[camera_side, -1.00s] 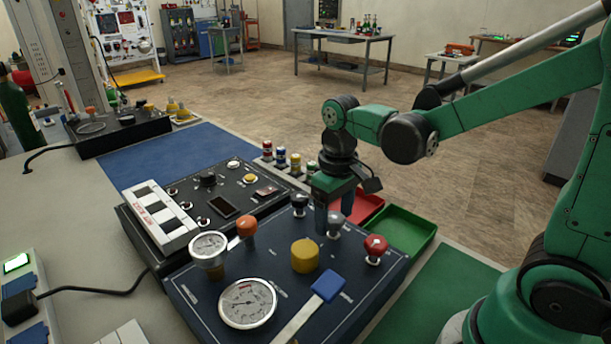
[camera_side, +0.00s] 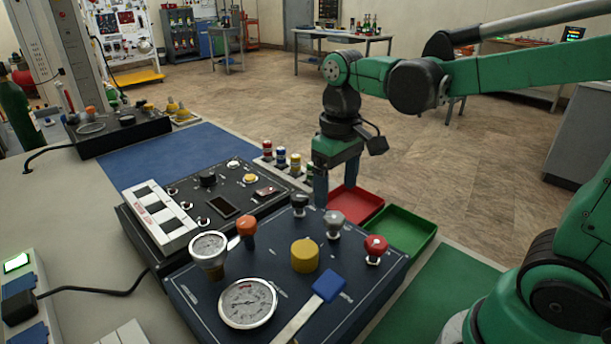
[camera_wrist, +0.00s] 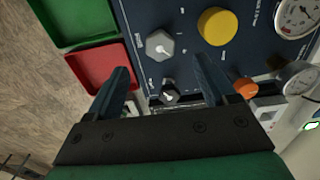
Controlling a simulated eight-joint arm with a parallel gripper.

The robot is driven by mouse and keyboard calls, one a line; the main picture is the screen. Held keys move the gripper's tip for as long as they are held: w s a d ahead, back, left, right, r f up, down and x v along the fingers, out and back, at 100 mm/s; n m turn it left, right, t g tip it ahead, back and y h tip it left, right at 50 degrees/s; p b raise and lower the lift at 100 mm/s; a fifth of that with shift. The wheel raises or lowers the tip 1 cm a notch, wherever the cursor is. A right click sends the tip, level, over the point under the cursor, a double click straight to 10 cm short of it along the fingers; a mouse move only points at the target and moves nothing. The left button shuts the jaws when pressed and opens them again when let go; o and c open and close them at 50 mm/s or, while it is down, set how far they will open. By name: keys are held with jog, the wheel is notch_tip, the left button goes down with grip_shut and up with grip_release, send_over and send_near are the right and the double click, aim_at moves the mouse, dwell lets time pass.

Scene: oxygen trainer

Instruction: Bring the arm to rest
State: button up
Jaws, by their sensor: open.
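My gripper (camera_side: 337,180) hangs upright, fingers down, above the back edge of the dark blue gauge panel (camera_side: 205,301). Its fingers are apart with nothing between them. In the wrist view my gripper (camera_wrist: 160,70) shows two spread fingers, with the panel face and a grey knob (camera_wrist: 160,46) beyond them. The side view shows the black knob (camera_side: 299,203) and the grey knob (camera_side: 333,222) standing free below the fingers.
The panel carries a yellow knob (camera_side: 305,256), red knob (camera_side: 375,248), orange knob (camera_side: 246,226), a blue-ended lever (camera_side: 328,286) and gauges. A red tray (camera_side: 355,203) and green tray (camera_side: 408,230) lie behind it. Air above the panel is clear.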

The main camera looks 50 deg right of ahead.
aim_at(335, 217)
jog(key=t, duration=0.1)
jog(key=s+t, duration=0.1)
jog(key=shift+s+a+t, duration=0.15)
jog(key=shift+a+t, duration=0.15)
jog(key=shift+t, duration=0.1)
jog(key=t, duration=0.3)
jog(key=s+t, duration=0.1)
jog(key=shift+a+f, duration=0.25)
jog(key=shift+a, duration=0.1)
dwell(1.1)
jog(key=m+g, duration=0.2)
jog(key=w+g, duration=0.1)
jog(key=shift+w+d+r+m, duration=0.1)
jog(key=shift+d+r+m, duration=0.2)
jog(key=shift+r+m, duration=0.1)
jog(key=m+g, duration=0.2)
jog(key=w+m+g, duration=0.1)
jog(key=shift+d+f+g, duration=0.15)
jog(key=shift+d+g, duration=0.2)
jog(key=shift+g, duration=0.05)
jog(key=shift+f, duration=2.75)
